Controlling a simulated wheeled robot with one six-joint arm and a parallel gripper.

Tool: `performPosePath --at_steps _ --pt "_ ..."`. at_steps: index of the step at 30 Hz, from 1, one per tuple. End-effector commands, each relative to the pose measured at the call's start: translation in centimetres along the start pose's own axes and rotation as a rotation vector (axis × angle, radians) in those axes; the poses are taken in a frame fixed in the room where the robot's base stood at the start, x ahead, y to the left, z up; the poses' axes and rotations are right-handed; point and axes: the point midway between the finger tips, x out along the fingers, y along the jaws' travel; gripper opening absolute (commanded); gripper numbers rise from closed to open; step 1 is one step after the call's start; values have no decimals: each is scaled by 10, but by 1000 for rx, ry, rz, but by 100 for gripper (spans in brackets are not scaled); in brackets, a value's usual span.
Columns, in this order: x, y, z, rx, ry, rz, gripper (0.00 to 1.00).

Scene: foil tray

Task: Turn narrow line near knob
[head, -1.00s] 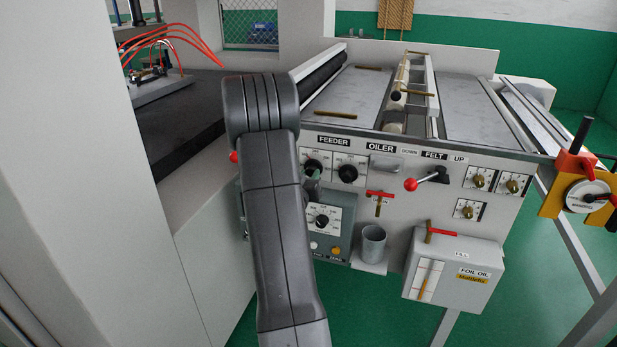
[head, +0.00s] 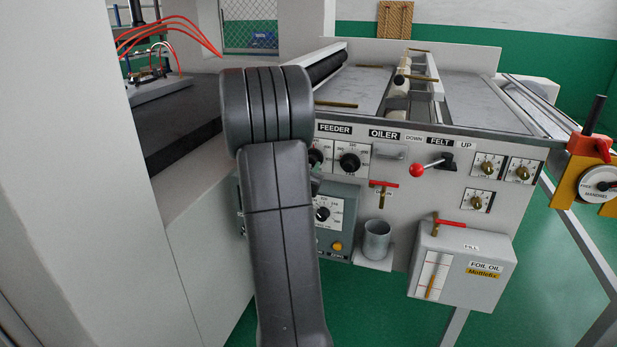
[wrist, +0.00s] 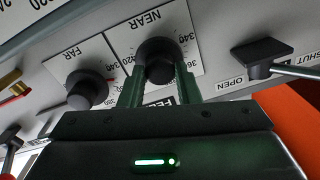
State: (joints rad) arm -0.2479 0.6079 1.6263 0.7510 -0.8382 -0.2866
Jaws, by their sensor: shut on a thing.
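The near knob (wrist: 158,56) is a round black knob on a white numbered dial plate marked NEAR, upside down in the wrist view. My gripper (wrist: 160,78) has its two green fingers on either side of this knob and is shut on it. In the head view only the edge of the near knob (head: 316,157) shows beside my arm, under the FEEDER label. My fingers are mostly hidden there. The far knob (wrist: 87,90) stands beside it on its own dial plate and also shows in the head view (head: 349,161).
A black lever (wrist: 260,57) by the OPEN and SHUT labels stands close to the right of my gripper.

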Motion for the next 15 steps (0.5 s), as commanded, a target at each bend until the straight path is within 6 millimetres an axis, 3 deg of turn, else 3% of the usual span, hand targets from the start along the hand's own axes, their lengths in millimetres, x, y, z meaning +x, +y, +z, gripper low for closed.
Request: performPosePath --at_steps 15 --pt "0 0 0 171 6 2 7"
